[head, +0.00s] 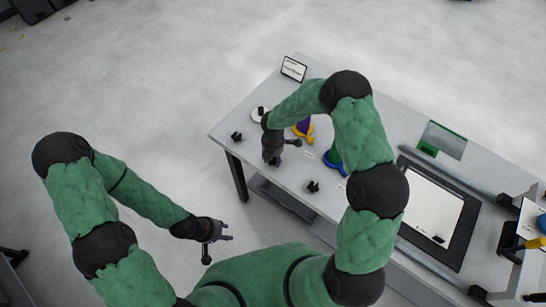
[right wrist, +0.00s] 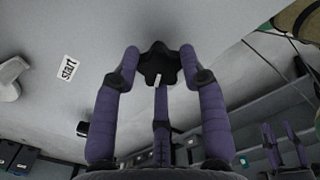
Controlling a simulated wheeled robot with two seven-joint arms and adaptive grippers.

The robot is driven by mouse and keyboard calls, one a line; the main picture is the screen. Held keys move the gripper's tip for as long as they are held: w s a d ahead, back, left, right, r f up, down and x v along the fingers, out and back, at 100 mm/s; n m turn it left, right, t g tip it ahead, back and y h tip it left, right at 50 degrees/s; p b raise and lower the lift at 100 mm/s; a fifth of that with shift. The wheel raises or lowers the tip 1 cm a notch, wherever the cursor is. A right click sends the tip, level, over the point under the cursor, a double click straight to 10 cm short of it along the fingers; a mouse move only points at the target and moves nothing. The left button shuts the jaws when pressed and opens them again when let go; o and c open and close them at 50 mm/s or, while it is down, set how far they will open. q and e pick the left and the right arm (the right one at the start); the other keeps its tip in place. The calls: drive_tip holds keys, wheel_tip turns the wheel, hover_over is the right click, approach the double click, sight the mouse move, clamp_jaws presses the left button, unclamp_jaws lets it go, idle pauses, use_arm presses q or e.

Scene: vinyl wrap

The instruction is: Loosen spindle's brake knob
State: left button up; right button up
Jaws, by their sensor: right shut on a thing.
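A black, star-shaped knob (right wrist: 156,65) sits between the fingertips of my right gripper (right wrist: 160,58) in the right wrist view, with a small white mark on its near side. The fingers close around its lobes from both sides, with a third finger below. In the head view my right gripper (head: 278,152) is at the table's left part and hides the knob it holds. Two other black star knobs, one at the left end (head: 236,136) and one near the front edge (head: 313,186), lie apart from it. My left gripper (head: 220,238) is open and empty, off the table's front edge.
The grey table (head: 225,126) carries a small sign (head: 293,68), yellow-purple and blue-green items, and a dark-framed panel (head: 433,212) at right. Open floor lies left of the table.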

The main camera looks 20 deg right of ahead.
sight(273, 159)
idle(0.3)
drive_tip(key=o, duration=1.2)
drive_tip(key=shift+c, duration=0.2)
wheel_tip(273, 159, up, 12)
drive_tip(key=shift+f, duration=0.1)
